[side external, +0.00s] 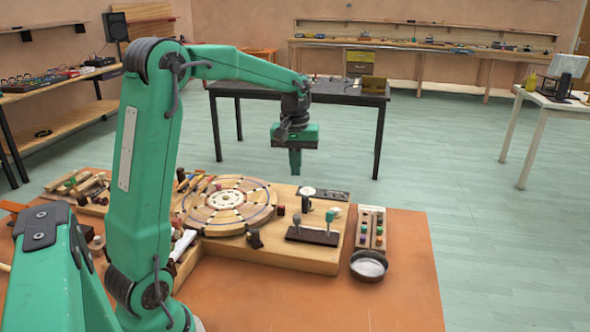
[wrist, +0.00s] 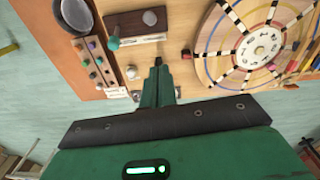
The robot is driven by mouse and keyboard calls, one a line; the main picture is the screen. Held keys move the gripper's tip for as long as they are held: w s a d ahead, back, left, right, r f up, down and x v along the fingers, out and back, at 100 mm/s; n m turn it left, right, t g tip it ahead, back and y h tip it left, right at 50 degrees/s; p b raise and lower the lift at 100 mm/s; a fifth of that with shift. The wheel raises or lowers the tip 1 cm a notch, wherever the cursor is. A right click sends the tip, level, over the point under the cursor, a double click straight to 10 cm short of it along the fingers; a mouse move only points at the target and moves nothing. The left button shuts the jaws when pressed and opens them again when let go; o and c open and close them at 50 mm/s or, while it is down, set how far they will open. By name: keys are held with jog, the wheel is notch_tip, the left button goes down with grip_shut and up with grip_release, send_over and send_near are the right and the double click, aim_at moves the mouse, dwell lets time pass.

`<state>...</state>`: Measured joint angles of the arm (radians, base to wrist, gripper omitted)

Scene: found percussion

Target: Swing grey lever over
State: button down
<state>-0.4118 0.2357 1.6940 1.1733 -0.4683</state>
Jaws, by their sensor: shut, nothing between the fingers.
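The grey lever (side external: 297,219) has a round grey knob and stands in a dark slotted base (side external: 312,237) on the wooden board. In the wrist view, its pale grey knob (wrist: 150,18) shows at the right end of the brown base (wrist: 132,28). A second lever with a teal knob (side external: 330,216) stands at the right end of the base; it also shows in the wrist view (wrist: 113,42). My gripper (side external: 295,172) points down, shut and empty, above the board behind the levers. Its fingertips (wrist: 158,62) are apart from both knobs.
A round spoked wheel board (side external: 229,203) lies left of the levers. A dark upright handle (side external: 306,203) stands close behind them. A panel with coloured knobs (side external: 371,229) and a metal bowl (side external: 368,265) are to the right. Orange table top is clear in front.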

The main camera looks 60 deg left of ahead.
aim_at(297, 224)
jog(key=shift+w+a+r+n, duration=0.3)
jog(key=shift+a+r+n, duration=0.3)
jog(key=shift+a, duration=0.2)
jog(key=shift+f, duration=0.1)
jog(key=f, duration=0.3)
jog(key=d+f, duration=0.1)
jog(key=f, duration=0.3)
jog(key=s+d+f, duration=0.1)
jog(key=f, duration=0.2)
jog(key=shift+d+f, duration=0.2)
jog(key=shift+f, duration=0.05)
jog(key=shift+s+d+f, duration=0.2)
jog(key=shift+s+d, duration=0.15)
jog(key=shift+d, duration=0.25)
